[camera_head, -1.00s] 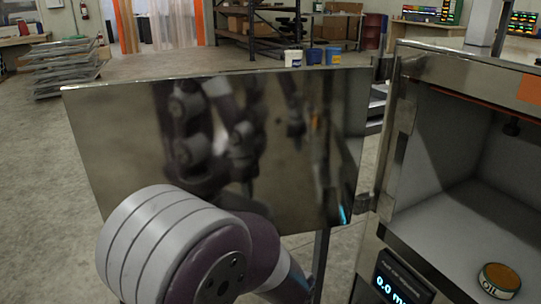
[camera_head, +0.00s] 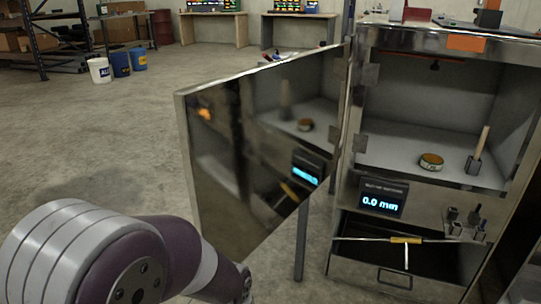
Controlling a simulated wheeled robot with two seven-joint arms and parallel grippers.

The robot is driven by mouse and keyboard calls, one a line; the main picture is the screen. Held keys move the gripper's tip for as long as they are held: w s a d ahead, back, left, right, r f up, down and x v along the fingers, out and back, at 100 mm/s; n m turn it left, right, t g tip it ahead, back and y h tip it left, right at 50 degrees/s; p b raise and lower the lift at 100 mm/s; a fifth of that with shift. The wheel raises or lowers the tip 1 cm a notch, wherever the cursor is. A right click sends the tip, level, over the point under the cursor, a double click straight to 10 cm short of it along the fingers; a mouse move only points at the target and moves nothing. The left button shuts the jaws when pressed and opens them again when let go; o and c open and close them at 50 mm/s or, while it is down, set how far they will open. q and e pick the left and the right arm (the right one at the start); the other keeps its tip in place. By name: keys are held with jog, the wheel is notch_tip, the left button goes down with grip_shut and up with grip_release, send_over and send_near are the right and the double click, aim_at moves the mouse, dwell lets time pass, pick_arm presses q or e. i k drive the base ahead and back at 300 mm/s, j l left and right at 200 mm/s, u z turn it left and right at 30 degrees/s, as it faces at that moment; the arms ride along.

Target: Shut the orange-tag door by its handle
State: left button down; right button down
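The steel door (camera_head: 262,150) stands open on the left side of the steel cabinet (camera_head: 440,195). Its shiny face mirrors the compartment, and its free edge juts toward me on the left. An orange tag (camera_head: 466,43) sits on the cabinet's top rail above the open compartment (camera_head: 430,100). I see no handle on the visible face of the door; the other face is hidden. My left arm comes in at the lower left, with its end close to the door's lower edge. My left gripper is not visible. My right gripper is not in view.
An oil tin (camera_head: 431,162) and a wooden-handled tool (camera_head: 478,152) stand in the compartment. Below are a display (camera_head: 383,197) reading 0.0 mm and an open lower bay with a yellow-handled tool (camera_head: 405,240). Buckets (camera_head: 121,64) stand far back left. The floor left of the door is clear.

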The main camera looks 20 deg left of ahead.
aim_at(256, 142)
jog(key=j+z, duration=0.2)
jog(key=j, duration=0.2)
jog(key=j+z, duration=0.15)
jog(key=j, duration=0.25)
jog(key=k+j+z, duration=0.2)
jog(key=j, duration=0.2)
jog(key=j+z, duration=0.2)
jog(key=j, duration=0.2)
jog(key=k+j+z, duration=0.15)
jog(key=j, duration=0.25)
jog(key=i+j+z, duration=0.1)
jog(key=j, duration=0.35)
jog(key=i+j+z, duration=0.1)
jog(key=j, duration=0.35)
jog(key=j+z, duration=0.3)
jog(key=k+j+z, duration=0.15)
jog(key=j+z, duration=0.15)
jog(key=j, duration=0.2)
jog(key=k+j+z, duration=0.15)
jog(key=j+z, duration=0.15)
jog(key=j, duration=0.1)
